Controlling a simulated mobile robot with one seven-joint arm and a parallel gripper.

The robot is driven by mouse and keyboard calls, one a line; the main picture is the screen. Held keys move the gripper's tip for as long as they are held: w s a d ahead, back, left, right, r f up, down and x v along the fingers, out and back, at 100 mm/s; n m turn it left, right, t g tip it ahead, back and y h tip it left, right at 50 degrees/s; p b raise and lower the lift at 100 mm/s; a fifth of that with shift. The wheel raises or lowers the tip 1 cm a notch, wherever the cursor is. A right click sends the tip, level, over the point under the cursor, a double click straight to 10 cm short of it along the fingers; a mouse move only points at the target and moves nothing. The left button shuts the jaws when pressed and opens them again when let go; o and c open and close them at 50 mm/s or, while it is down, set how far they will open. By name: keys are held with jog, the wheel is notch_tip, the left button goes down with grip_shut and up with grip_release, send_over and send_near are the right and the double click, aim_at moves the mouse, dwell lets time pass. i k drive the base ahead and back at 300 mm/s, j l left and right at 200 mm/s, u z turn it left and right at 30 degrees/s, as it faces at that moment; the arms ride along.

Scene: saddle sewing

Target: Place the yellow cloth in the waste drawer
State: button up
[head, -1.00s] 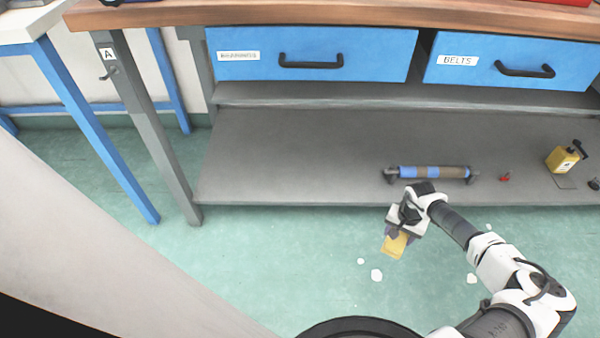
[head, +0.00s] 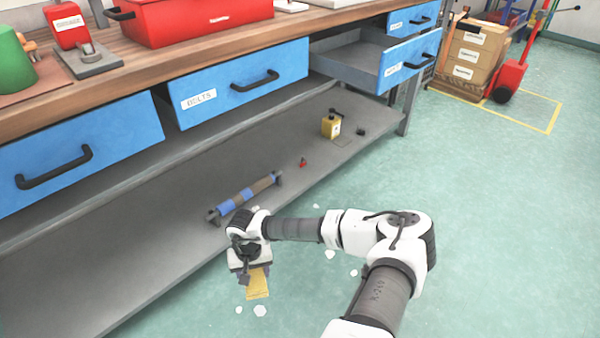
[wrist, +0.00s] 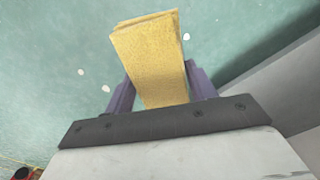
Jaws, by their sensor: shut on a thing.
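The yellow cloth (head: 258,286) is a folded strip held in my gripper (head: 250,272), which is low over the green floor in front of the bench's lower shelf. In the wrist view the cloth (wrist: 150,60) sticks out between the two purple fingers, which are shut on it. A blue drawer (head: 410,60) at the right end of the bench is pulled open. Its label is too small to read with certainty. Its grey inside (head: 350,58) shows in part and looks empty. The open drawer is far to the upper right of my gripper.
The closed belts drawer (head: 245,85) and another closed drawer (head: 80,150) are left of the open one. The lower shelf (head: 130,245) holds a striped roller (head: 247,195) and a yellow bottle (head: 331,125). A red toolbox (head: 200,18) stands on the benchtop.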

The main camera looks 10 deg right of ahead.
aim_at(374, 62)
jog(key=z, duration=0.9)
jog(key=i+z, duration=0.4)
jog(key=i, duration=0.35)
